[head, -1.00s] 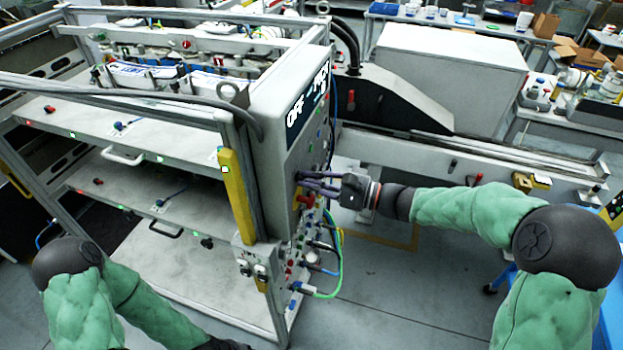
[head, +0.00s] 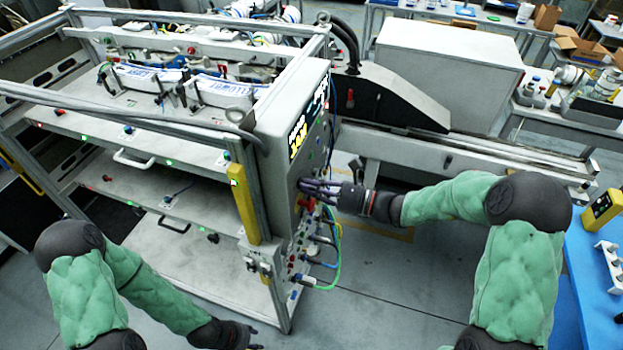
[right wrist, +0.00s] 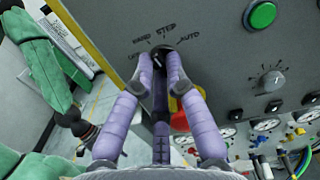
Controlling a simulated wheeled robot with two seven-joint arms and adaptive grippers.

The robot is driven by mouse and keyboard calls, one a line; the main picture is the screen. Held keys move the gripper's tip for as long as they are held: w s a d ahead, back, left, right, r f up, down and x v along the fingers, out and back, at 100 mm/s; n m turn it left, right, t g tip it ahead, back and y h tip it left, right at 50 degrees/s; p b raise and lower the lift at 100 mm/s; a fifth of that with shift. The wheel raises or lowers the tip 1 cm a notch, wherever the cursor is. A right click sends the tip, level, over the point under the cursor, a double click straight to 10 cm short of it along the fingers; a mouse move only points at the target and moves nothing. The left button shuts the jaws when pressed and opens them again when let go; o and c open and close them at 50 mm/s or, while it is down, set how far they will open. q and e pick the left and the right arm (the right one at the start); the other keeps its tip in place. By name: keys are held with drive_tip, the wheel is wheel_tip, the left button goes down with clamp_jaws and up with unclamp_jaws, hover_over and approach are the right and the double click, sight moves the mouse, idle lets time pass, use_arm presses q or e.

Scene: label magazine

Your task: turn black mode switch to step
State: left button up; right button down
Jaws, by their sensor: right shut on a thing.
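The black mode switch (right wrist: 161,52) is on the grey panel in the right wrist view, below the printed words HAND, STEP and AUTO. My right gripper (right wrist: 161,66) is shut on it, with purple fingers on both sides of the knob. The fingers hide most of the knob, so its exact pointing is hard to read. In the head view my right gripper (head: 312,186) reaches the panel side of the control box (head: 283,115) from the right. My left gripper (head: 252,338) is low at the bottom edge, away from the machine; its opening is unclear.
A red and yellow part (right wrist: 180,108) sits just behind my right fingers. A green button (right wrist: 259,15) and a grey rotary knob (right wrist: 272,81) are to the right. Cables (head: 333,262) hang below the panel. A blue table (head: 600,270) stands at the right.

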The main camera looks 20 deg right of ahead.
drive_tip(key=m+p, duration=0.3)
drive_tip(key=shift+r+m+p, duration=0.2)
drive_tip(key=shift+m+p, duration=0.1)
drive_tip(key=shift+f+m+p, duration=0.1)
drive_tip(key=shift+m+p, duration=1.3)
drive_tip(key=shift+m, duration=0.1)
drive_tip(key=c, duration=1.2)
unclamp_jaws()
drive_tip(key=shift+c, duration=0.2)
drive_tip(key=shift+d, duration=0.1)
drive_tip(key=v, duration=1.2)
